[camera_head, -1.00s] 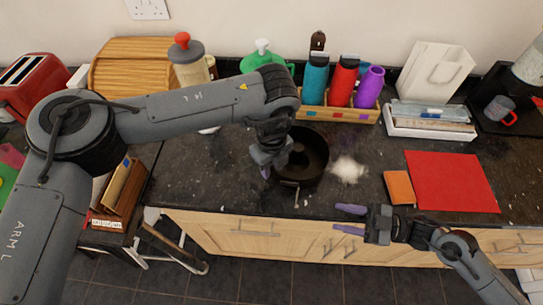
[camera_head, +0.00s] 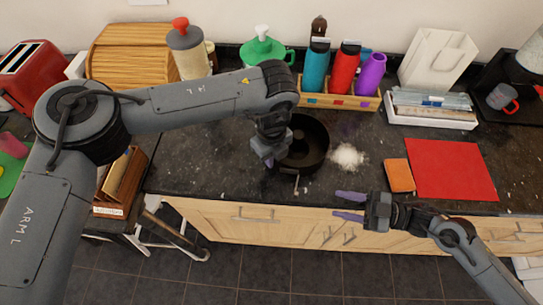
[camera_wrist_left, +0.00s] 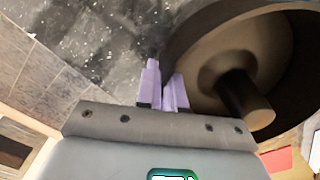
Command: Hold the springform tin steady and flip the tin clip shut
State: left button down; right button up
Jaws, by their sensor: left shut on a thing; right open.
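The dark round springform tin (camera_head: 322,150) stands open-topped on the granite counter, near its front edge. A small metal piece at its front, which looks like the tin clip (camera_head: 296,185), sticks out from the wall; its exact position is too small to tell. My left gripper (camera_head: 268,160) is shut on the tin's left wall. In the left wrist view its purple fingers (camera_wrist_left: 163,90) meet at the tin's rim (camera_wrist_left: 178,48), and a stubby post (camera_wrist_left: 245,102) shows inside the tin. My right gripper (camera_head: 345,206) is open and empty, in front of the counter edge, right of the tin.
A white powder pile (camera_head: 347,157) lies right of the tin. An orange pad (camera_head: 398,175) and red mat (camera_head: 450,170) lie further right. A bottle rack (camera_head: 340,101) and green jug (camera_head: 262,48) stand behind. The counter left of the tin is clear.

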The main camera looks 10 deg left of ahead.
jog(key=c, duration=0.7)
grip_shut()
jog(key=m, duration=0.2)
jog(key=r+m, duration=0.1)
jog(key=shift+w+d+m+h, duration=0.1)
jog(key=shift+d+m+h, duration=0.2)
jog(key=shift+d+m, duration=0.1)
jog(key=d+r+m+h, duration=0.1)
jog(key=m, duration=0.4)
jog(key=d+r+m+h, duration=0.1)
jog(key=m, duration=0.5)
jog(key=d+m, duration=0.2)
jog(key=m, duration=0.3)
jog(key=shift+s+r+m+h, duration=0.3)
jog(key=shift+s+r+h, duration=0.05)
jog(key=shift+r+h, duration=0.05)
